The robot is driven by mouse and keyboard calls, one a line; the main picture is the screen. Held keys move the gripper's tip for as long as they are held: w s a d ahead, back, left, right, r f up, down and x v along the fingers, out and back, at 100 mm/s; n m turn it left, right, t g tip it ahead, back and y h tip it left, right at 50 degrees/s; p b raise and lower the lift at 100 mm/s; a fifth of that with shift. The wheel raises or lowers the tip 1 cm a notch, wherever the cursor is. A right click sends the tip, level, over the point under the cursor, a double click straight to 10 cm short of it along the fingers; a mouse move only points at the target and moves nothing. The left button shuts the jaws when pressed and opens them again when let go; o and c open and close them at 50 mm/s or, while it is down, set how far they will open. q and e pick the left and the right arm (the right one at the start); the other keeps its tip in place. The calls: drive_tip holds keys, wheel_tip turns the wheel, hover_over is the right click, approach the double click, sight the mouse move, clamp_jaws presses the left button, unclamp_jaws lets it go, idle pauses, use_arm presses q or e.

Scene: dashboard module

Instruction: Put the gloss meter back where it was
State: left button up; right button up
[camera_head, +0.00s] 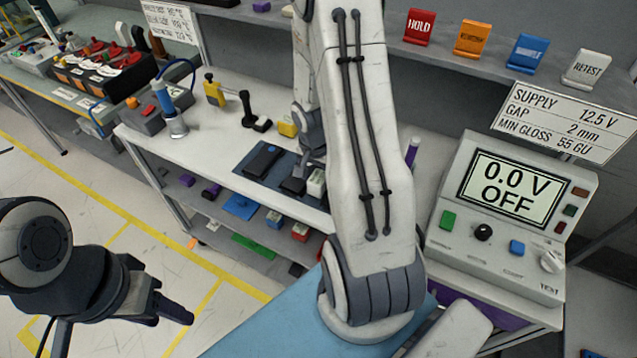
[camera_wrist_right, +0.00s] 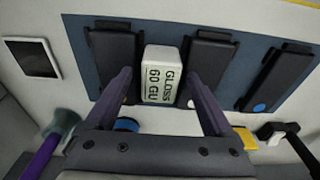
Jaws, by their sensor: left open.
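The gloss meter, a small white block marked "GLOSS 60 GU" (camera_wrist_right: 161,75), is at the dark blue mat (camera_wrist_right: 75,42) between two black blocks; whether it rests fully on the mat is hard to tell. In the head view the gloss meter (camera_head: 317,184) shows at the right end of the mat (camera_head: 249,171). My right gripper (camera_wrist_right: 159,80) is open, one finger on each side of the gloss meter, with gaps visible. In the head view my right arm hides most of that gripper. My left gripper (camera_head: 175,309) is open and empty, over the floor at lower left.
Black blocks (camera_wrist_right: 211,62) stand close beside the gloss meter, and another black block (camera_wrist_right: 277,77) lies further right. A yellow item (camera_head: 287,129) and a black-handled tool (camera_head: 254,114) stand behind the mat. The meter console (camera_head: 503,215) reads "0.0 V OFF".

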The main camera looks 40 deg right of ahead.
clamp_jaws()
drive_tip(key=shift+r, duration=0.1)
